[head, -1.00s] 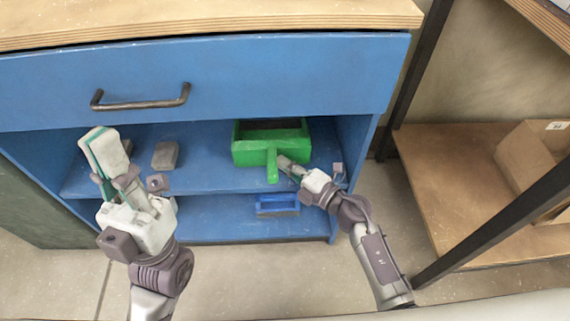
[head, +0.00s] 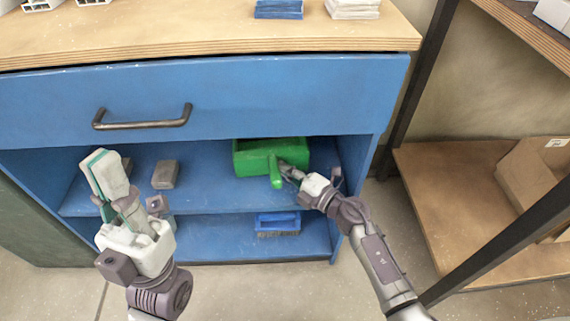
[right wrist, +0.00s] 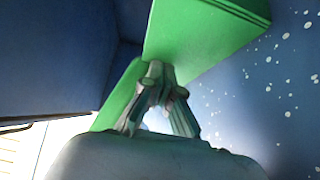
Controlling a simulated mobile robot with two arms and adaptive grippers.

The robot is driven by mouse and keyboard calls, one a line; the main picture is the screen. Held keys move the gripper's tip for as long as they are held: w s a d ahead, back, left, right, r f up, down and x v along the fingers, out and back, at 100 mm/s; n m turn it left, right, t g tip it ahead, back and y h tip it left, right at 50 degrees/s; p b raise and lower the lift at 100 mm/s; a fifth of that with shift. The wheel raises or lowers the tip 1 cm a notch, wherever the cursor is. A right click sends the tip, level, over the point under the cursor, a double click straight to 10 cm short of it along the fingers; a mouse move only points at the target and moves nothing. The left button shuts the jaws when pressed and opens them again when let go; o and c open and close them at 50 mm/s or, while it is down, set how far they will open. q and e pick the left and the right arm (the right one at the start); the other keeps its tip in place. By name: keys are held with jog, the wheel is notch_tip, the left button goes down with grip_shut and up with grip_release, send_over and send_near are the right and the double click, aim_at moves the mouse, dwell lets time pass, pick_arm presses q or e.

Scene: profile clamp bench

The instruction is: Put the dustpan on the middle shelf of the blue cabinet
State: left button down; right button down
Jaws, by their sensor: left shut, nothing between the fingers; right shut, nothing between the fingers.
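The green dustpan (head: 250,162) sits on the middle shelf (head: 225,200) of the blue cabinet (head: 240,95), right of centre, its handle toward the open front. My right gripper (head: 290,171) is shut and empty, just right of the handle; whether it touches the dustpan I cannot tell. In the right wrist view its shut fingers (right wrist: 158,80) are close against the green dustpan (right wrist: 195,35). My left gripper (head: 101,165) is shut and empty, in front of the shelf's left part.
A grey block (head: 165,174) lies on the middle shelf at left, with a dark one partly hidden behind my left gripper. A blue brush (head: 278,222) is on the lower shelf. A drawer handle (head: 142,118) sticks out above. A shelving unit (head: 440,185) stands at right.

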notch_tip(320, 180, up, 9)
dwell(0.4)
